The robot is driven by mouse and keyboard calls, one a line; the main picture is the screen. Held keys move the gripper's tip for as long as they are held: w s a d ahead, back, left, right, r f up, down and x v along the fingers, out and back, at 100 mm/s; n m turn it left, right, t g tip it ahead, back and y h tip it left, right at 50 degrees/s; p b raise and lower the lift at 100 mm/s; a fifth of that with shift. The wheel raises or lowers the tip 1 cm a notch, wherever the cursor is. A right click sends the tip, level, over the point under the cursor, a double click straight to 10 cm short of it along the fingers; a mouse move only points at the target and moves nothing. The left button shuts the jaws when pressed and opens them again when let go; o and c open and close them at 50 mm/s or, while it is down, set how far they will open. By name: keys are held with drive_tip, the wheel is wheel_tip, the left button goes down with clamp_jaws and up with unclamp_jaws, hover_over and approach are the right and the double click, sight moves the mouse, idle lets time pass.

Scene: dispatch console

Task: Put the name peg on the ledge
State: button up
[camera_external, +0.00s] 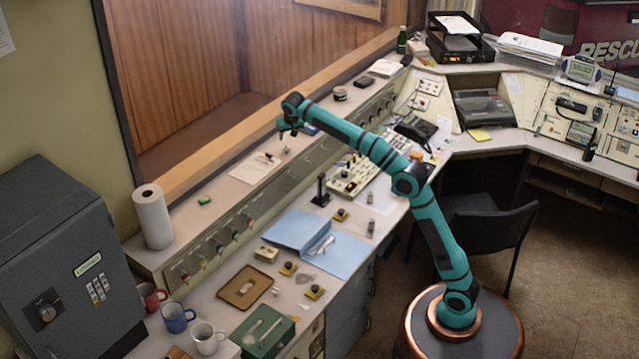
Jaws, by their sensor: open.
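My teal arm reaches over the console, and my gripper (288,132) is open above the ledge (238,173), the long raised shelf under the wooden-framed window. A small pale upright piece (287,150) shows just below the fingertips, apart from them as far as I can see; it may be the name peg, but it is too small to be sure. It appears to stand on the ledge beside a white paper sheet (255,168).
A small green object (204,200) and a paper roll (152,216) stand on the ledge to the left. Coloured items (219,247) line the panel below it. A blue folder (296,229), a brown tray (245,287) and mugs (176,317) occupy the lower desk.

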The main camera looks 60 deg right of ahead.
drive_tip(key=shift+v, duration=1)
drive_tip(key=s+d+r+n+t+y, duration=0.1)
drive_tip(key=s+r+n+t, duration=0.3)
drive_tip(key=s, duration=0.9)
drive_tip(key=s+r+t+y, duration=0.1)
drive_tip(key=s+r+t, duration=0.35)
drive_tip(key=s, duration=0.95)
drive_tip(key=s+f+n+t, duration=0.1)
drive_tip(key=s+f, duration=0.4)
drive_tip(key=s, duration=1)
drive_tip(key=s+d+f+n+t, duration=0.1)
drive_tip(key=s+f+t, duration=0.3)
drive_tip(key=s, duration=1.2)
drive_tip(key=shift+f, duration=1.15)
